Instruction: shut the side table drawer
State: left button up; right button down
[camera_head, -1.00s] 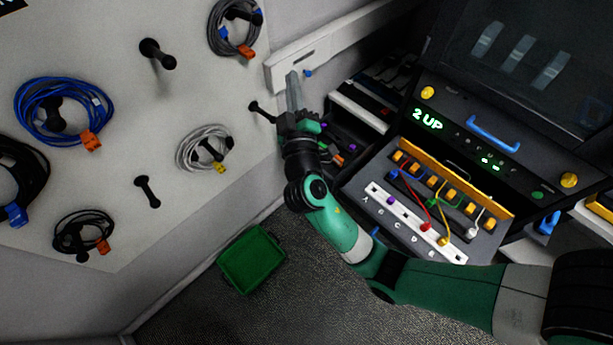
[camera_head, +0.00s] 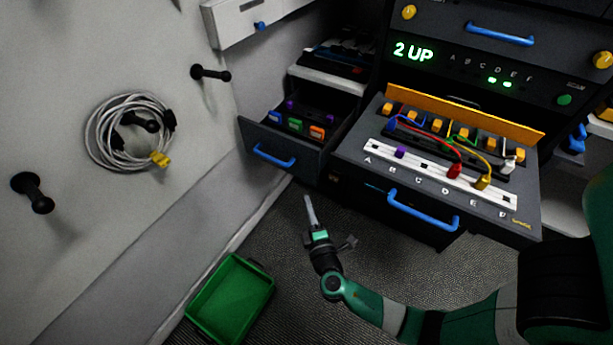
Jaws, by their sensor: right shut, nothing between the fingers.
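The side table drawer (camera_head: 253,137) is dark grey and stands pulled out at the left of the rack. Its blue handle (camera_head: 273,155) is on the front face. Purple, green and orange connectors (camera_head: 296,124) show inside it. My right gripper (camera_head: 310,210) is shut and empty, its narrow tip pointing up in the picture. In the picture it is below and a little right of the drawer handle, apart from it, over the dark floor. My left gripper is not in view.
A patch panel tray (camera_head: 437,222) with coloured cables and a blue handle juts out right of the drawer. A green bin (camera_head: 232,300) stands on the floor at lower left. A pegboard wall (camera_head: 75,210) with a coiled grey cable (camera_head: 130,133) is at the left.

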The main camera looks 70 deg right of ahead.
jog(key=b, duration=0.3)
send_near(304, 160)
jog(key=w, duration=0.4)
jog(key=d, duration=0.4)
jog(key=shift+s+f, duration=0.1)
jog(key=shift+s, duration=0.15)
jog(key=shift+d, duration=0.35)
jog(key=shift+s+a, duration=0.1)
